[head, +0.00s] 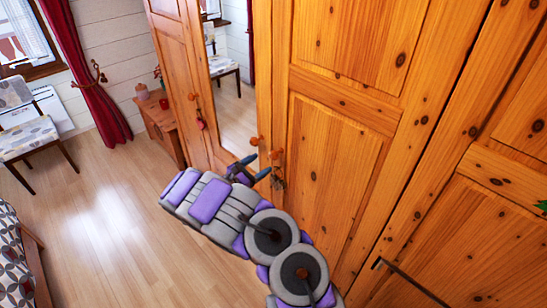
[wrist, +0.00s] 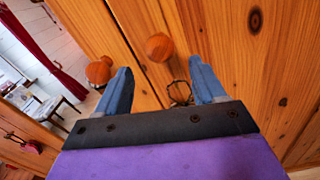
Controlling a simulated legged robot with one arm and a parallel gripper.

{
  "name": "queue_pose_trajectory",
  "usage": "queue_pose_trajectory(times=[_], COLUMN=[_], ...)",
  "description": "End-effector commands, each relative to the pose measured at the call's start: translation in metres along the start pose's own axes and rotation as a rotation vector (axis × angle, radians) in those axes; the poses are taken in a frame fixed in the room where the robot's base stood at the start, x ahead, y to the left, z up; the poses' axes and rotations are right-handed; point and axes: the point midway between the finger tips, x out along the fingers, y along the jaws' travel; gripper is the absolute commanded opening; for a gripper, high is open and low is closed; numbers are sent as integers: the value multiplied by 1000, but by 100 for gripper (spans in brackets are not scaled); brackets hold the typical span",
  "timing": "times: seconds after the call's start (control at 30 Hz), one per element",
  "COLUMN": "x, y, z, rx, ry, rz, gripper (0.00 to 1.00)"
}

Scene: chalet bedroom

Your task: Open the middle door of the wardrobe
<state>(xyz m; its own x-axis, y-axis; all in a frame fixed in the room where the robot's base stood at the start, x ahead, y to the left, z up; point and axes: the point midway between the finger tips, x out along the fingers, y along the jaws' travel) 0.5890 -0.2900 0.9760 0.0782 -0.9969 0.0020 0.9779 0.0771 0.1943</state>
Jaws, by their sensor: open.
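The wooden wardrobe has a left wooden door (head: 176,45), a mirrored panel (head: 236,75) and a wooden door (head: 330,150) to the right of the mirror. I cannot tell for sure which is the middle door. Two round wooden knobs flank the seam: a left knob (head: 254,140) and a right knob (head: 275,155). A key ring (head: 280,180) hangs below the right knob. My gripper (head: 262,166) is open at the knobs. In the wrist view, the right knob (wrist: 158,47) shows between the spread fingertips, with the left knob (wrist: 98,70) outside the left finger. Contact cannot be told.
More wardrobe front with a dark bar handle (head: 410,282) is at the right. A small wooden cabinet (head: 160,130), a red curtain (head: 90,75) and a chair (head: 25,130) stand at the back left. A bed edge (head: 30,260) is at the left. The floor (head: 110,210) between is clear.

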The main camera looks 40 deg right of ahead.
Motion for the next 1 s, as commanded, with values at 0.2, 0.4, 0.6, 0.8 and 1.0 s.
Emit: queue_pose_trajectory(times=[0.2,0.4,0.6,0.8,1.0], x=[41,66,79,80,80], y=[-1,0,0,0,1], z=[-1,0,1,1,1], rx=[1,-1,-1,-1,-1], ry=[-1,-4,-3,-2,-2], rz=[-3,0,1,1,1], gripper=[69,69,69,69,57])
